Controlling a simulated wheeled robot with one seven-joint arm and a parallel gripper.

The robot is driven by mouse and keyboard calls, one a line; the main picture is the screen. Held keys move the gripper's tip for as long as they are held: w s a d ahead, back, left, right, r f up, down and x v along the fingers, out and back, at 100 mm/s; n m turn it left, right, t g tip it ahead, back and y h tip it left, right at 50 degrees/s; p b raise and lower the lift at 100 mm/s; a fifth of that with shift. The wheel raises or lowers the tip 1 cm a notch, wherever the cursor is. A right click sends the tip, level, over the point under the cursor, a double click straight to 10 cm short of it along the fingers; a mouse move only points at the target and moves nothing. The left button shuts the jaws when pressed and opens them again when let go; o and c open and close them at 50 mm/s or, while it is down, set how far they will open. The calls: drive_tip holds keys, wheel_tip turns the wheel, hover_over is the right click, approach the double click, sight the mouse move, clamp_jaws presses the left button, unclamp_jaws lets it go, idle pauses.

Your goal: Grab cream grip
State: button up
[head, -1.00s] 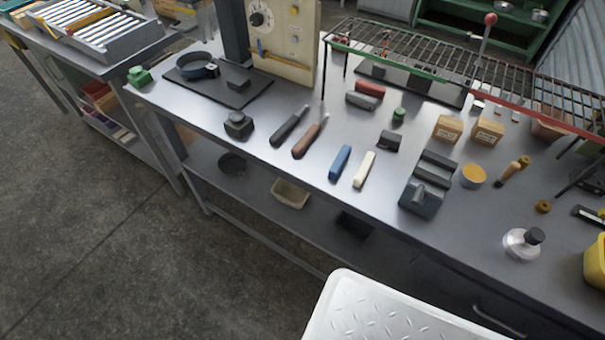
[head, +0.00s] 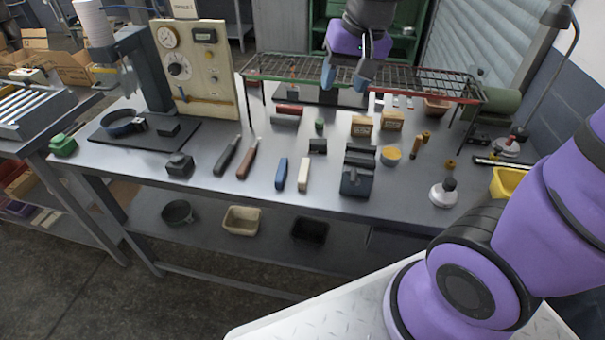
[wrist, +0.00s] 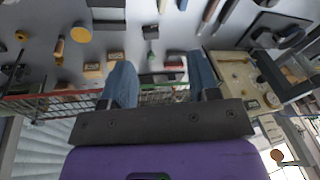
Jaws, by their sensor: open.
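The cream grip (head: 304,175) lies on the grey workbench (head: 330,200) near its front edge, just right of a blue grip (head: 281,173). In the wrist view a small part of the cream grip (wrist: 162,6) shows at the top edge. My gripper (head: 347,80) is open and empty, with its blue fingers apart. It hangs over the wire rack at the back of the bench, well behind and above the cream grip and not touching it.
The wire rack (head: 270,68) stands on legs across the back. Brown-handled (head: 247,158) and black-handled (head: 227,155) tools lie left of the grips. A dark metal block (head: 357,180) stands to the right. The bench in front of the grips is clear.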

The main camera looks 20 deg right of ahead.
drive_tip(key=w+a+f+m+g, duration=0.1)
drive_tip(key=w+a+f, duration=0.1)
drive_tip(key=w+f, duration=0.5)
drive_tip(key=m+g+h, duration=0.1)
drive_tip(key=m, duration=0.1)
approach(304, 169)
drive_tip(key=shift+w+a+f, duration=0.1)
drive_tip(key=shift+a+f, duration=0.05)
drive_tip(key=shift+f, duration=4.65)
drive_tip(key=shift+c, duration=0.4)
drive_tip(key=c, duration=0.9)
